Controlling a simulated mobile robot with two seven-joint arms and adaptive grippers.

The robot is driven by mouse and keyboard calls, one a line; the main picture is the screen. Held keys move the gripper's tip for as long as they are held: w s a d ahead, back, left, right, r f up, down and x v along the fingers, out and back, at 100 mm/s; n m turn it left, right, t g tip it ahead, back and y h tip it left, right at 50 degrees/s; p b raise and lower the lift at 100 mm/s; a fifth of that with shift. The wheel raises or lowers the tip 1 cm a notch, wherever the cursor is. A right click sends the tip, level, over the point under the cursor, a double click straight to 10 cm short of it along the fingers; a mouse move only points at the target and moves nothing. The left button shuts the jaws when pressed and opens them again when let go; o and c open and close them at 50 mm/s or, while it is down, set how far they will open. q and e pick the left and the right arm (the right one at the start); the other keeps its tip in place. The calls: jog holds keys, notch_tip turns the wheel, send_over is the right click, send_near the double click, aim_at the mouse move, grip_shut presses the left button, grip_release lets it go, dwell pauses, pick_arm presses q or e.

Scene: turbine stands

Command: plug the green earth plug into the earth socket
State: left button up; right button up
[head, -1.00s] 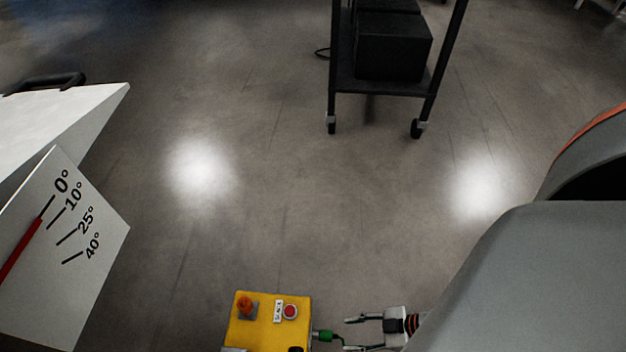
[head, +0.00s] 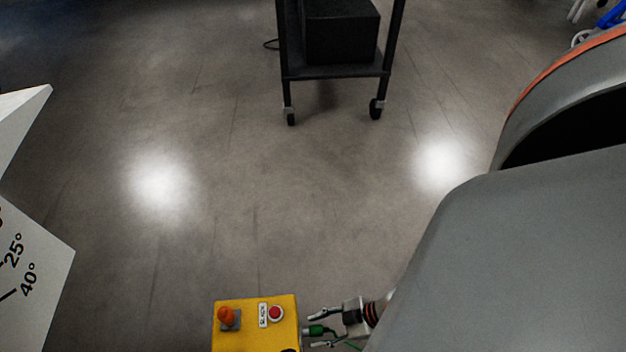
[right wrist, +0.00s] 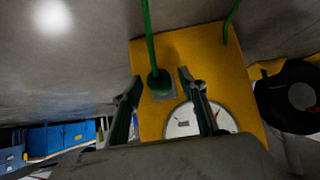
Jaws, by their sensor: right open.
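The green earth plug (head: 316,330) is at the right side of the yellow box (head: 250,340) in the head view. In the right wrist view the plug (right wrist: 159,80) stands with its green cable against the yellow face, over a small grey plate (right wrist: 163,95). I cannot tell whether it is seated in a socket there. My right gripper (head: 312,329) is open, with its fingers on either side of the plug. The right wrist view shows the open fingers (right wrist: 158,90) with the plug between them. My left gripper is not in view.
The box carries an orange knob (head: 229,317) and a red button (head: 275,313). A white dial (right wrist: 185,121) and a black round part (right wrist: 290,95) are close to my fingers. A black wheeled cart (head: 335,72) stands behind. The floor between is clear.

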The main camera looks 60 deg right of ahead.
dwell(0.8)
grip_shut()
